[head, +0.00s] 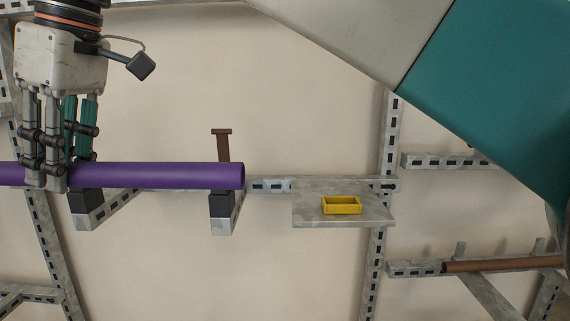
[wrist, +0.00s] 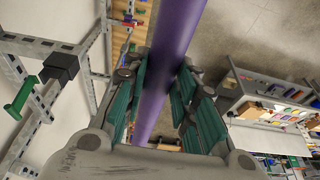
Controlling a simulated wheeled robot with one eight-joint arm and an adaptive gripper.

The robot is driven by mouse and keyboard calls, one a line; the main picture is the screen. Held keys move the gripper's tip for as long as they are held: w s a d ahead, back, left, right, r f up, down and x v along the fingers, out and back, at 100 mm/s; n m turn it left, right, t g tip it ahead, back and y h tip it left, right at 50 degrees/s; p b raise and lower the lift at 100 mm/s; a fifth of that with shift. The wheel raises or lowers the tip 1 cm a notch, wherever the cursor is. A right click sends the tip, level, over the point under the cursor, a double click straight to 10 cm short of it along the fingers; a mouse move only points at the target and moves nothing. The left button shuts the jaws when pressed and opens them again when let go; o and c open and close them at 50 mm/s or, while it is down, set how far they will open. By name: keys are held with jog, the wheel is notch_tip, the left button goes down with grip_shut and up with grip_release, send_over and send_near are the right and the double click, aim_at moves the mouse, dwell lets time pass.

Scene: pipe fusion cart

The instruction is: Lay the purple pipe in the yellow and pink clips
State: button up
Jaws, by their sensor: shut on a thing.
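The purple pipe (head: 165,176) is roughly level in the head view, running from the left edge to an open end near the middle. My gripper (head: 52,178) points down and is shut on the pipe at the left. In the wrist view the pipe (wrist: 168,45) runs between the green-padded fingers of my gripper (wrist: 163,98). In the head view the pipe passes across the tops of two black blocks on rack arms, a left block (head: 86,203) and a right block (head: 221,206). I cannot tell whether it touches them. I cannot make out the yellow and pink clips.
A brown T-topped post (head: 222,146) rises behind the pipe near its end. A yellow open box (head: 341,205) sits on a grey shelf (head: 308,216). A brown pipe (head: 505,264) lies on a lower right rack arm. The wrist view shows a green peg (wrist: 18,96) at left.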

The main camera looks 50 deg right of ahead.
jog(key=s+a, duration=0.7)
jog(key=a, duration=0.2)
dwell(0.4)
jog(key=shift+a, duration=0.1)
dwell(0.9)
